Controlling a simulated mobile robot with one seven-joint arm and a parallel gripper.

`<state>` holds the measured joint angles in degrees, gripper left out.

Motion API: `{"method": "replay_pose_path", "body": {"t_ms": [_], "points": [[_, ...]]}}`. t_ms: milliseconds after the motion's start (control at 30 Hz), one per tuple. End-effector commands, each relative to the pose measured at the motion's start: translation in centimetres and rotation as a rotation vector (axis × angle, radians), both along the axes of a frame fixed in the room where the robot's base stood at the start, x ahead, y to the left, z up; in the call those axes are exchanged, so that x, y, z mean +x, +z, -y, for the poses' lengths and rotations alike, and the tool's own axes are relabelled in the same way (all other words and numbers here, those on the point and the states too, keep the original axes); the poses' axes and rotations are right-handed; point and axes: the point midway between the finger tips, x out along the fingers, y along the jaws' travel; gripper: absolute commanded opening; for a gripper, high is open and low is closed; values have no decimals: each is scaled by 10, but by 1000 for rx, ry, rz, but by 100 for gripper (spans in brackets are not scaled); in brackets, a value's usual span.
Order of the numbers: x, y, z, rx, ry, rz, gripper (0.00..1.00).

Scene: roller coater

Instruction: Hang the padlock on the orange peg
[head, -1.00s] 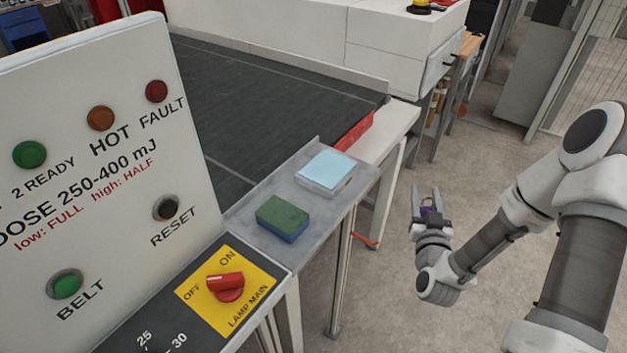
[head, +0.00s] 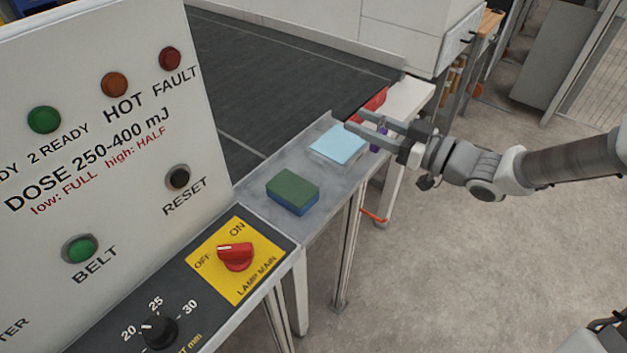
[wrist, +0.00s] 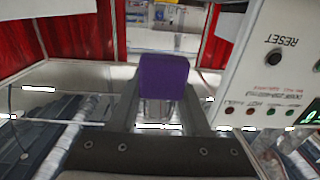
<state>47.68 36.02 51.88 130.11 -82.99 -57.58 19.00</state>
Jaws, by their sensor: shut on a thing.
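The purple padlock (wrist: 163,75) is between the two fingers of my gripper (wrist: 160,100) in the wrist view; its shackle is hard to make out. In the head view a bit of the padlock (head: 381,137) shows beside the fingers. My gripper (head: 356,121) points left, in front of the far end of the grey side shelf. The orange peg (head: 373,216) sticks out low beside the table leg, below the gripper in the picture. Nothing is seen hanging on it. The wrist view does not show the peg.
A pale blue pad stack (head: 340,145) and a green-and-blue sponge (head: 292,190) lie on the grey shelf (head: 262,217). The control panel (head: 110,190) with its red lamp switch (head: 236,256) stands at left. The floor (head: 440,250) right of the table is open.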

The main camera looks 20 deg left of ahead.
Motion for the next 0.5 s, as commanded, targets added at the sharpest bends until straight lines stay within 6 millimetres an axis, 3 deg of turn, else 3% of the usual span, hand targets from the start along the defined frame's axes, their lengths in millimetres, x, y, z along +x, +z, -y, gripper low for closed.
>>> {"method": "replay_pose_path", "body": {"t_ms": [200, 500], "points": [[-11, 0, -4, 1, 66, 0, 0], [-12, 0, -4, 1, 71, 0, 0]]}}
